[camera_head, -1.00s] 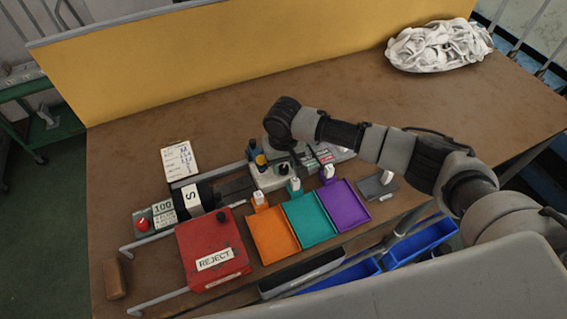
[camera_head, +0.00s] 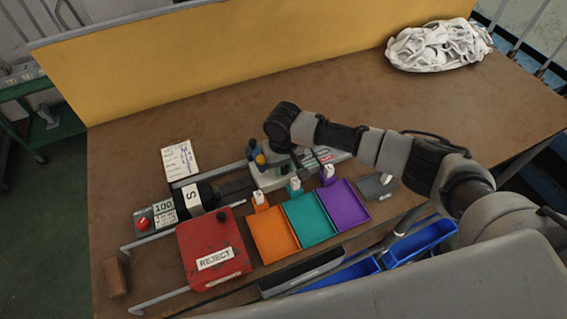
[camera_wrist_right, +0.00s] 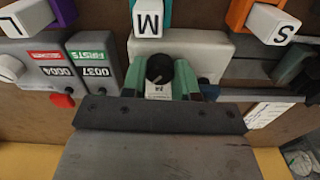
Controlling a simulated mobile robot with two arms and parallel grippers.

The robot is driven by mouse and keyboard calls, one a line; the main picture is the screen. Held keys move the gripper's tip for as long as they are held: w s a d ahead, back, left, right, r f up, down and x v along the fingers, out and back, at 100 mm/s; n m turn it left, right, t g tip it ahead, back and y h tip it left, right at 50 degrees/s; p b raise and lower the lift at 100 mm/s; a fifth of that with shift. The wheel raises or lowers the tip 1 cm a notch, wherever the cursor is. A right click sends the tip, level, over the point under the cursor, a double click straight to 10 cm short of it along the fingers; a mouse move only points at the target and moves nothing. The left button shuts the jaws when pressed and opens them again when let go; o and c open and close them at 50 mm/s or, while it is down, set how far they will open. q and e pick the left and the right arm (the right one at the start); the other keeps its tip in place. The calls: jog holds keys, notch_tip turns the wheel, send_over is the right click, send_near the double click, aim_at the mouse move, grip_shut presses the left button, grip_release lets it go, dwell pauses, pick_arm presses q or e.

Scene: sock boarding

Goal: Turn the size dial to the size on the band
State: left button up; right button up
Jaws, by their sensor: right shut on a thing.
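The size dial (camera_wrist_right: 159,68) is a small black knob on a pale box (camera_wrist_right: 200,47), which also shows in the head view (camera_head: 268,179). My right gripper (camera_wrist_right: 160,82) is shut on the dial, with a green finger on each side of it. In the head view my right gripper (camera_head: 296,160) reaches down over the box, and its fingertips are hard to make out. The white band (camera_head: 193,197) around the dark sock form (camera_head: 209,194) reads S. The dial's setting is too small to read. My left gripper is not in view.
Orange (camera_head: 272,235), teal (camera_head: 311,219) and purple (camera_head: 344,204) trays lie in front of the box. A red REJECT bin (camera_head: 208,235) stands left of them. Two counters (camera_wrist_right: 55,70) sit beside the box. A white sock pile (camera_head: 438,45) lies at the far right.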

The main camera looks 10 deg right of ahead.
jog(key=n+p, duration=0.2)
jog(key=n, duration=0.1)
jog(key=shift+r+n, duration=0.15)
jog(key=shift+n, duration=0.25)
jog(key=n+p, duration=0.2)
jog(key=n, duration=0.7)
jog(key=shift+p, duration=0.35)
jog(key=shift+n, duration=2.3)
jog(key=o, duration=0.7)
jog(key=shift+c, duration=0.2)
notch_tip(320, 180, up, 11)
jog(key=b, duration=0.1)
